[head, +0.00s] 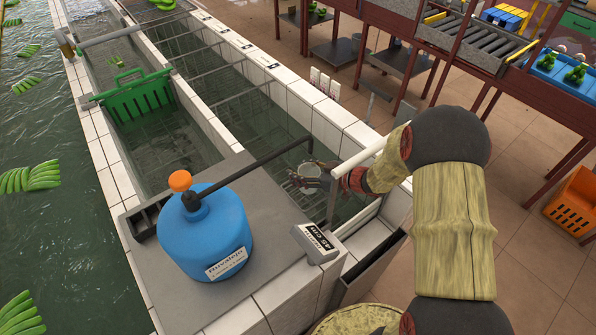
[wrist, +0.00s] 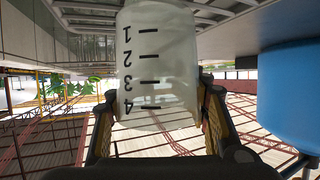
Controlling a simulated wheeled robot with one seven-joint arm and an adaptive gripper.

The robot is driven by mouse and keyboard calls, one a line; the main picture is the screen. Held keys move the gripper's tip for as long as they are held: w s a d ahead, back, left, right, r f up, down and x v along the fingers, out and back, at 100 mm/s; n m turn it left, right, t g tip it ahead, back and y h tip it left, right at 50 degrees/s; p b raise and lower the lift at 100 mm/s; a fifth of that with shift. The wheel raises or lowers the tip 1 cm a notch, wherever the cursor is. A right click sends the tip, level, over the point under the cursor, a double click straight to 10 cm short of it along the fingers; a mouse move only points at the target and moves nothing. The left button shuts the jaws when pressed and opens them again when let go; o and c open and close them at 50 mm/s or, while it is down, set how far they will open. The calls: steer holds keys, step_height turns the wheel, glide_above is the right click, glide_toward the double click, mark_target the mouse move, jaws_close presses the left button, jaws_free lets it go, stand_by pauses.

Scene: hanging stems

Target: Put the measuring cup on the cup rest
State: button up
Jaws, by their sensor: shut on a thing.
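The measuring cup (wrist: 158,62) is a translucent cup with black marks numbered 1 to 4. It fills the upper middle of the wrist view, between the two fingers. My gripper (wrist: 160,112) is shut on it. In the head view my gripper (head: 338,176) reaches in from the right and holds the cup (head: 309,171) over the water channel, below the end of a black hose. The cup is small there, and its tilt is hard to judge. I cannot clearly identify the cup rest; a dark slotted holder (head: 148,220) sits left of the blue tank.
The blue tank (head: 205,232) with an orange knob stands on the grey slab, its black hose (head: 255,165) crossing toward the cup.

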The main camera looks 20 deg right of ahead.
steer(key=o, duration=1.1)
steer(key=shift+f, duration=0.1)
steer(key=shift+o, duration=0.4)
steer(key=shift+r, duration=0.2)
steer(key=p+v, duration=0.2)
steer(key=v, duration=1)
steer(key=shift+w, duration=0.1)
